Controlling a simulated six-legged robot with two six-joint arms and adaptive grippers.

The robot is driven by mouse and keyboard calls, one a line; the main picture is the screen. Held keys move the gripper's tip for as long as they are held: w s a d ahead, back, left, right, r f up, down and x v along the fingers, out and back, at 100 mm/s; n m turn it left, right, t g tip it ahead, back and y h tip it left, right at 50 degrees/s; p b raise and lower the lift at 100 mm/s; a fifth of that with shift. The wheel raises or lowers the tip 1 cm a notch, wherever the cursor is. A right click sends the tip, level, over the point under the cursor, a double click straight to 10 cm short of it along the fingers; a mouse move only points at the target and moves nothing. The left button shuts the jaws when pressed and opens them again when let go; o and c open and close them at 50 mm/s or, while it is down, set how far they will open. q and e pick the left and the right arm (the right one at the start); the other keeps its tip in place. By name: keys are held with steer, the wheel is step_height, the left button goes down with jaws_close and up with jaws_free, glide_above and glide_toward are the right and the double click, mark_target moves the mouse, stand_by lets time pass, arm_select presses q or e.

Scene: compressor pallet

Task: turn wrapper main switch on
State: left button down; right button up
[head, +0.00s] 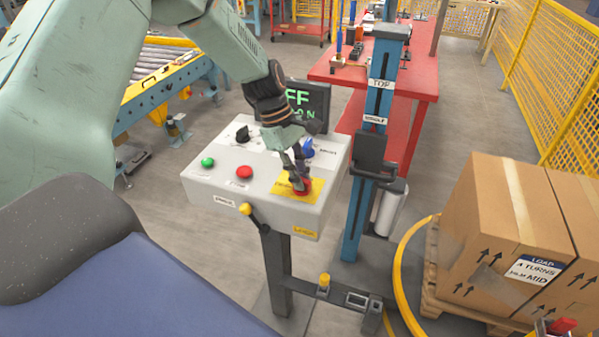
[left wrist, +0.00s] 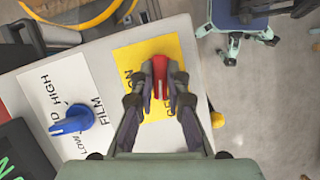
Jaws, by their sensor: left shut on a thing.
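The wrapper's control box (head: 265,200) stands on a post, with a yellow plate (head: 315,186) on its right front corner. On that plate is a red switch handle (head: 303,189), mostly covered by my fingers in the head view. In the left wrist view the red handle (left wrist: 160,78) stands between the fingertips, over the yellow plate (left wrist: 130,65). My left gripper (head: 299,182) reaches down from above and is shut on the red handle. My right gripper is not in view.
The box also carries a green button (head: 208,162), a red button (head: 244,172), a black knob (head: 243,134) and a blue knob (head: 308,148). A blue mast (head: 357,215) rises at its right. Cartons (head: 505,235) on a pallet stand farther right.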

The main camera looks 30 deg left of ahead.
arm_select(q)
steer(key=m, duration=0.2)
steer(key=m+g+p, duration=0.1)
steer(key=shift+w+r+m, duration=0.15)
steer(key=shift+w+m, duration=0.05)
steer(key=shift+m, duration=0.2)
steer(key=m, duration=0.1)
steer(key=m+g+y, duration=0.1)
steer(key=m, duration=0.1)
steer(key=shift+w+d+m+g+p, duration=0.1)
steer(key=shift+m+g+p, duration=0.2)
steer(key=m+g+y, duration=0.1)
steer(key=m, duration=0.2)
steer(key=shift+w+m, duration=0.1)
steer(key=shift+m, duration=0.2)
steer(key=shift+d+m+g+y+p, duration=0.15)
steer(key=shift+m+y, duration=0.25)
steer(key=shift+m, duration=0.6)
steer(key=shift+m+g+y+p, duration=0.2)
steer(key=shift+m+y, duration=0.2)
steer(key=shift+m, duration=0.6)
steer(key=c, duration=1.3)
jaws_free()
steer(key=shift+c, duration=0.2)
steer(key=v, duration=1.2)
